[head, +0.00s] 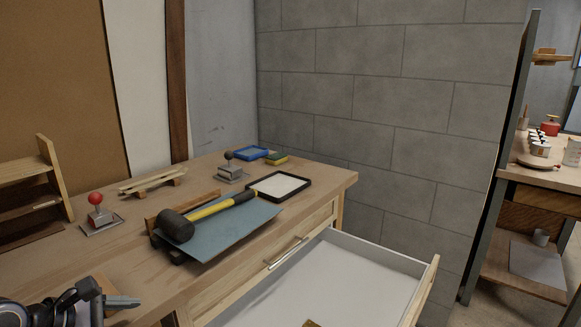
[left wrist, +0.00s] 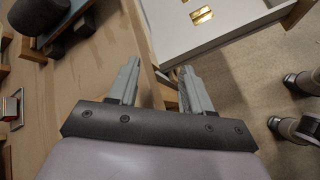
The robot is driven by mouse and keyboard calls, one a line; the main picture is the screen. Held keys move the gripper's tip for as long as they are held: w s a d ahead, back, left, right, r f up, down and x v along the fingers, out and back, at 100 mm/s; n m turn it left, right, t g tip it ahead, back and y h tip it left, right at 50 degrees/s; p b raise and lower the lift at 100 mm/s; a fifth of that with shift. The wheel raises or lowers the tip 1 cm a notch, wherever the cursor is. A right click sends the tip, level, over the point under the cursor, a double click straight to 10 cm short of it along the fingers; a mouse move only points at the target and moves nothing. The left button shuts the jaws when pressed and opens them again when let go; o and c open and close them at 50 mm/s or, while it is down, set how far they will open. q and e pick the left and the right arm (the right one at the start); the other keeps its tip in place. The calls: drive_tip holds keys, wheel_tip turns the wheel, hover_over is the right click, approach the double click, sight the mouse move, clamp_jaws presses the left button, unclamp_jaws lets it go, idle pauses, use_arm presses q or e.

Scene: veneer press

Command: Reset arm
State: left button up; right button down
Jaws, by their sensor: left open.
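My left gripper (head: 110,305) is at the lower left of the head view, low over the workbench (head: 135,262). In the left wrist view its two fingers (left wrist: 160,88) are spread apart with nothing between them, above the bench's front edge. My right gripper is in neither view.
A drawer (head: 375,260) stands open at the bench front with a brass piece (left wrist: 201,14) inside. A black mallet with a yellow handle (head: 212,207) lies on a blue-grey sheet (head: 235,232). A red-knobbed stamp (head: 96,204), a wooden rack (head: 152,182) and a black-framed tray (head: 306,190) stand behind.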

use_arm(q)
drive_tip(key=s+d+f+m+g+y, duration=0.25)
drive_tip(key=s+d+f+m, duration=0.25)
drive_tip(key=s+f+m, duration=0.65)
drive_tip(key=s+f+m+g+y, duration=0.2)
drive_tip(key=s+m+y, duration=0.2)
drive_tip(key=s+m, duration=0.9)
drive_tip(key=w+d+f+n+t+h, duration=0.1)
drive_tip(key=w+d+f+t+h, duration=0.1)
drive_tip(key=w+f+t, duration=0.3)
wheel_tip(320, 180, down, 4)
drive_tip(key=shift+d+f+t, duration=0.1)
drive_tip(key=shift+d+t, duration=0.7)
drive_tip(key=shift+t, duration=0.05)
drive_tip(key=shift+n+h, duration=0.25)
